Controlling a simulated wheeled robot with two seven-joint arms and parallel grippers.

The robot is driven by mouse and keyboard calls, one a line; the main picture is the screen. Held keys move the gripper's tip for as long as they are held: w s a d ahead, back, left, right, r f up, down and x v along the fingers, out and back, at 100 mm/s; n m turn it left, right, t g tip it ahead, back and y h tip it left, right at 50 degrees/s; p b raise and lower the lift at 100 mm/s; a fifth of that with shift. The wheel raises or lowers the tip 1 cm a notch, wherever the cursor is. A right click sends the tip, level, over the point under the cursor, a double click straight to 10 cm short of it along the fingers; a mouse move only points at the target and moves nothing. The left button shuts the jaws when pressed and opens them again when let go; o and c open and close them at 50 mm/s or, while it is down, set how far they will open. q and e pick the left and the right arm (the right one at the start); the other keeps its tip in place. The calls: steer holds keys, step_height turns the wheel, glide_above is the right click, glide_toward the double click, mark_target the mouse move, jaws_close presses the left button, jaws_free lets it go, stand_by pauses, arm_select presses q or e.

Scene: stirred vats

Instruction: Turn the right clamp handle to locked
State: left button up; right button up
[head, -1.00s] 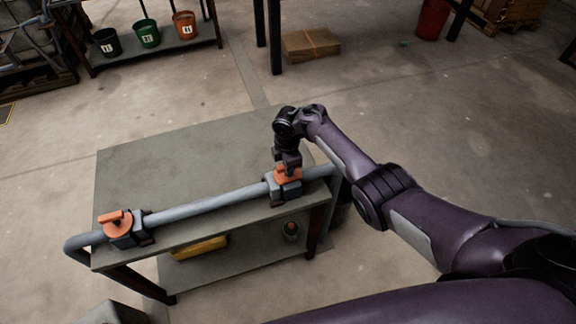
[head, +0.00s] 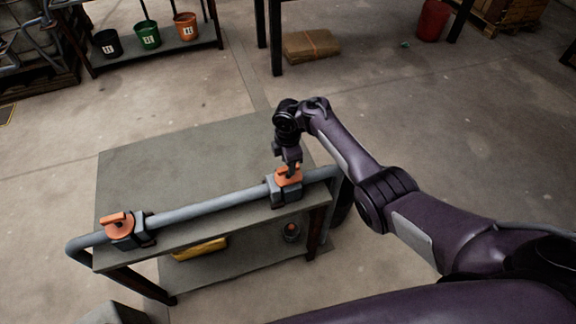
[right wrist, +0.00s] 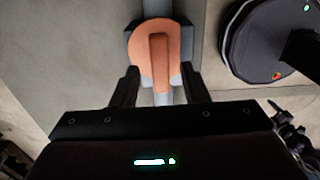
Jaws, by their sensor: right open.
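The right clamp (head: 284,188) sits on a grey pipe (head: 212,206) along the table's front edge. Its orange handle (head: 289,177) shows in the right wrist view (right wrist: 158,60) as a round disc with a raised bar running nearly in line with the pipe. My right gripper (head: 290,170) is just above this handle. In the right wrist view its two dark fingers (right wrist: 157,84) are apart, one on each side of the bar's near end; I cannot tell whether they touch it. The left clamp (head: 127,233) has a similar orange handle (head: 117,222). My left gripper is out of view.
The grey table (head: 190,155) is bare behind the pipe. A yellow object (head: 200,247) and a small dark container (head: 291,232) are on its lower shelf. Buckets (head: 148,36) stand on a shelf at the back left. The floor behind the table is largely clear.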

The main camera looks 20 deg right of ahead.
step_height(320, 180, up, 4)
steer(key=shift+r+p, duration=0.15)
steer(key=shift+p, duration=0.2)
